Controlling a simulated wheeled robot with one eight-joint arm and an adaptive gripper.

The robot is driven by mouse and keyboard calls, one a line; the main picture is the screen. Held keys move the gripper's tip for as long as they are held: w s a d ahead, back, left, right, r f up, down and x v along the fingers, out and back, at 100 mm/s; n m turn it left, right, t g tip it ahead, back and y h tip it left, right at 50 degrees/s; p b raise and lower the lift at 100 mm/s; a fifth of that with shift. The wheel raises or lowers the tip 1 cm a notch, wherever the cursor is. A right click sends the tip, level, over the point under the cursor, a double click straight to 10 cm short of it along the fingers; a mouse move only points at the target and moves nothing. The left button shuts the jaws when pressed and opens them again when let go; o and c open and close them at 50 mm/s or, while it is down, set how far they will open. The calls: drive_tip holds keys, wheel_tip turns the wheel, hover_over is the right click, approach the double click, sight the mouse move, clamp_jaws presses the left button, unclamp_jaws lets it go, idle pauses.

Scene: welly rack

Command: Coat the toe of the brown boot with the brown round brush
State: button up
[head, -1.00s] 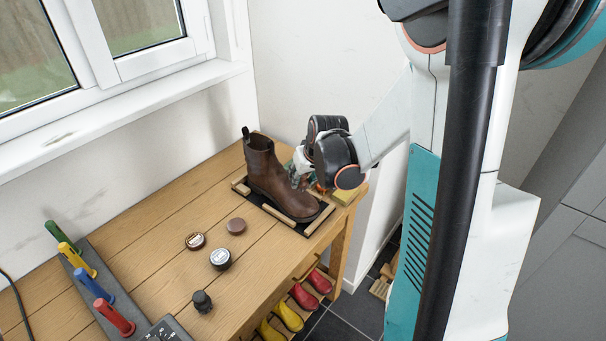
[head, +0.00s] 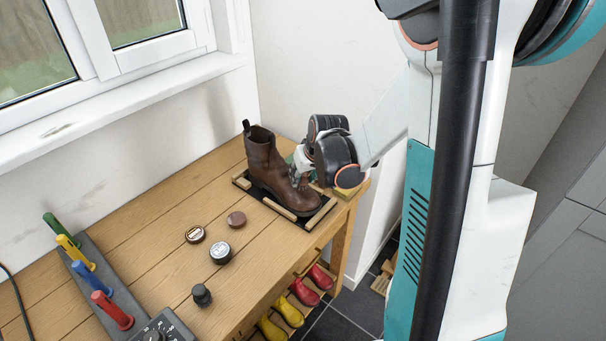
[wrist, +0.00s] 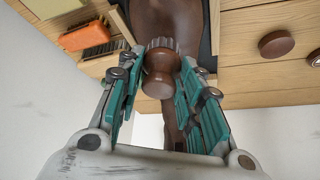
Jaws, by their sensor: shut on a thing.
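The brown boot (head: 266,165) stands upright on a dark mat framed by wooden strips (head: 241,183), near the far right corner of the bench. Its toe points toward the front right. My gripper (head: 299,172) is beside the boot's front, in front of the wall. In the wrist view my gripper (wrist: 160,95) is shut on a brown round brush (wrist: 158,84) with a knob-like wooden handle. The brush's bristle ring (wrist: 162,43) is against or very close to the boot (wrist: 168,20); I cannot tell if it touches.
A dark tin (head: 220,252), another tin (head: 195,234) and a brown lid (head: 236,219) lie on the bench. A rack of coloured handles (head: 72,247) stands at left. An orange-backed brush (wrist: 83,36) lies near the boot. Red and yellow wellies (head: 288,305) sit below.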

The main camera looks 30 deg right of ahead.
drive_tip(key=shift+w+f+b, duration=0.1)
drive_tip(key=shift+f+b, duration=0.4)
drive_tip(key=shift+f, duration=0.1)
drive_tip(key=shift+s+d, duration=0.3)
drive_tip(key=shift+s, duration=0.55)
drive_tip(key=shift+s+d, duration=0.3)
drive_tip(key=shift+s, duration=0.55)
drive_tip(key=shift+s+d+f+b, duration=0.15)
drive_tip(key=shift+s+d+b, duration=0.05)
drive_tip(key=shift+s, duration=0.35)
drive_tip(key=shift+s+d+f+b, duration=0.1)
drive_tip(key=shift+s+d+b, duration=0.1)
drive_tip(key=shift+s, duration=0.3)
drive_tip(key=shift+s+d+f+b, duration=0.15)
drive_tip(key=shift+s+d, duration=0.05)
drive_tip(key=shift+s, duration=0.35)
drive_tip(key=shift+f, duration=0.1)
drive_tip(key=shift+w+a, duration=0.1)
drive_tip(key=shift+w, duration=0.05)
